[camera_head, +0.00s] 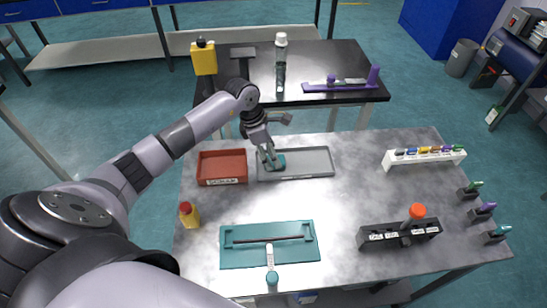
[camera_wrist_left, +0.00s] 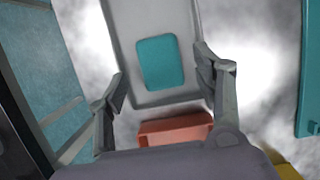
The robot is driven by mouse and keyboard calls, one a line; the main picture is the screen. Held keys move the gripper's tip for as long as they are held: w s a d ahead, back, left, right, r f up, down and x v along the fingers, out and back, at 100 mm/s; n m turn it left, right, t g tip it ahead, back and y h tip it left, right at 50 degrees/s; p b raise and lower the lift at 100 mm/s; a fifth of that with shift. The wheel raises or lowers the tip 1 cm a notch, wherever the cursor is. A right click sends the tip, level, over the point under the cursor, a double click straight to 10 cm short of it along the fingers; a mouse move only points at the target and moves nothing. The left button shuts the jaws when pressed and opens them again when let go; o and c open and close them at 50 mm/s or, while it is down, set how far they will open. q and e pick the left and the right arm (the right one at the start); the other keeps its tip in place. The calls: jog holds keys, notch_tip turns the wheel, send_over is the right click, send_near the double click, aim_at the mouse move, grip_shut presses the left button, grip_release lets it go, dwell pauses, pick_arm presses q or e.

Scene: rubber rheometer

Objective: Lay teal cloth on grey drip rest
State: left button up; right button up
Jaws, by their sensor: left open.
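The teal cloth (camera_head: 276,163) lies flat at the left end of the grey drip rest (camera_head: 311,162), beside the red tray. In the left wrist view the cloth (camera_wrist_left: 161,63) is a rounded rectangle lying inside the rim of the grey drip rest (camera_wrist_left: 122,30). My left gripper (camera_head: 268,160) is just above the cloth and partly hides it in the head view. In the left wrist view my left gripper (camera_wrist_left: 163,66) has its fingers spread wide, one on each side of the cloth and apart from it. My right gripper is not in view.
The red tray (camera_head: 222,168) adjoins the drip rest on the left. A yellow bottle (camera_head: 189,216), a teal tray (camera_head: 306,255) and a black rack (camera_head: 375,239) stand nearer. A white rack (camera_head: 423,162) is at the right. The tabletop's middle is clear.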

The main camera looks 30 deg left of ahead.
pick_arm(q)
jog(key=b+v, duration=0.1)
jog(key=v, duration=0.8)
jog(key=shift+s, duration=0.1)
